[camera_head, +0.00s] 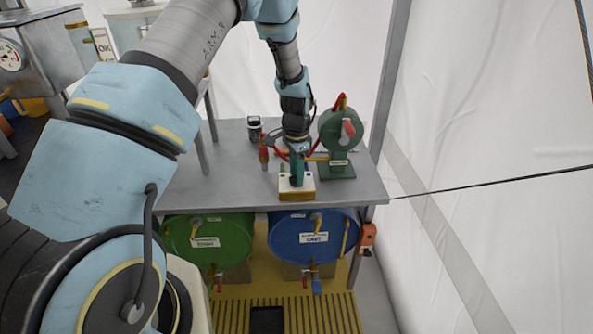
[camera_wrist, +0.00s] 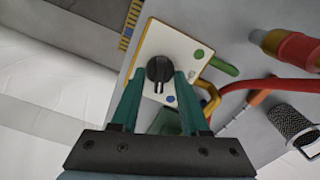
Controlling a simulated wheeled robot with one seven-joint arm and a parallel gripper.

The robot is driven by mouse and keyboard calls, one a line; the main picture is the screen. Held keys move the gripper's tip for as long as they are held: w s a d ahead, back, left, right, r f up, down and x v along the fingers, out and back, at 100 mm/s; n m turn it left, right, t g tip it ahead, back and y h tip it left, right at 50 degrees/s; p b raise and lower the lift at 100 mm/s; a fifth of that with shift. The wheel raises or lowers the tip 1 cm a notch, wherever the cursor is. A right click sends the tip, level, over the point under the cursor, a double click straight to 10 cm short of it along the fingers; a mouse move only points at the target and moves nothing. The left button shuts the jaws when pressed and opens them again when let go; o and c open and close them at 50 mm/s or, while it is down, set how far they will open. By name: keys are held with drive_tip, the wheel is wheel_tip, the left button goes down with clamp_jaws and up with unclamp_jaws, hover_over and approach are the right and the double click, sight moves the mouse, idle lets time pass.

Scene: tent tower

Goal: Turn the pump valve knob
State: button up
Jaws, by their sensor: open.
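The knob (camera_wrist: 158,69) is round and black with a pointer. It sits on a cream panel box (camera_wrist: 187,50) with a green dot and a blue dot, in the wrist view. In the head view the cream box (camera_head: 309,188) stands near the front edge of the grey table, and my gripper hides the knob. My gripper (camera_wrist: 160,78) points down at the box with its teal fingers apart, one on each side of the knob. A small gap shows on both sides. I cannot tell whether the fingertips are level with the knob.
A green pump (camera_head: 337,168) with a red handle stands behind the box on the right. Red hoses and a red-tipped fitting (camera_head: 263,155) are close by. A green drum (camera_head: 180,245) and a blue drum (camera_head: 285,240) lie below the grey table (camera_head: 225,185), whose left part is clear.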

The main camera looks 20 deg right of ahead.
clamp_jaws()
idle(0.3)
idle(0.3)
